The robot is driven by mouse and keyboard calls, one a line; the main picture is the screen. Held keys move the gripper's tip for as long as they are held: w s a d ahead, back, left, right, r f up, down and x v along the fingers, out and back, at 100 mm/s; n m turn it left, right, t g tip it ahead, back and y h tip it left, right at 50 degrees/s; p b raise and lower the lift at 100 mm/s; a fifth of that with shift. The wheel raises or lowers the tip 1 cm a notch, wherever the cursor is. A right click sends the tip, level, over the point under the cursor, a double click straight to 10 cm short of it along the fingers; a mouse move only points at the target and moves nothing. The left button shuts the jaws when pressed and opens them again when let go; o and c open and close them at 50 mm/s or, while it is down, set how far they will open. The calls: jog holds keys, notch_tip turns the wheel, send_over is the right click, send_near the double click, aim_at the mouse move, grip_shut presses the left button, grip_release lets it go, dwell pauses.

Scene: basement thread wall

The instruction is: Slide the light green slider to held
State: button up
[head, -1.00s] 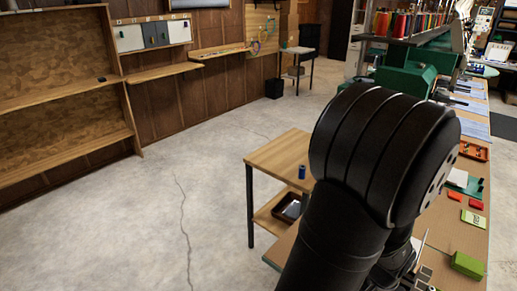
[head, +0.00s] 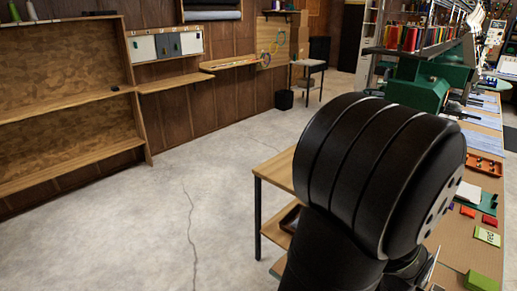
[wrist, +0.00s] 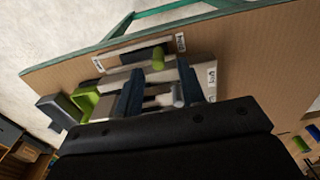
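In the wrist view, a light green slider knob (wrist: 158,57) stands on a pale slide panel (wrist: 125,57) with small white labels at its ends. A grey knob (wrist: 178,95) shows between the fingers, nearer the palm. In the head view my arm hides the panel and the gripper.
A green block (wrist: 87,98) and a dark block sit left of the fingers on the brown bench top (wrist: 255,50). In the head view, a green card (head: 487,236), a red tray (head: 482,162) and green machines (head: 415,85) line the bench. Open floor lies left.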

jog(key=shift+r, duration=1.2)
jog(key=shift+r, duration=0.1)
jog(key=shift+r, duration=1.9)
jog(key=shift+f, duration=5)
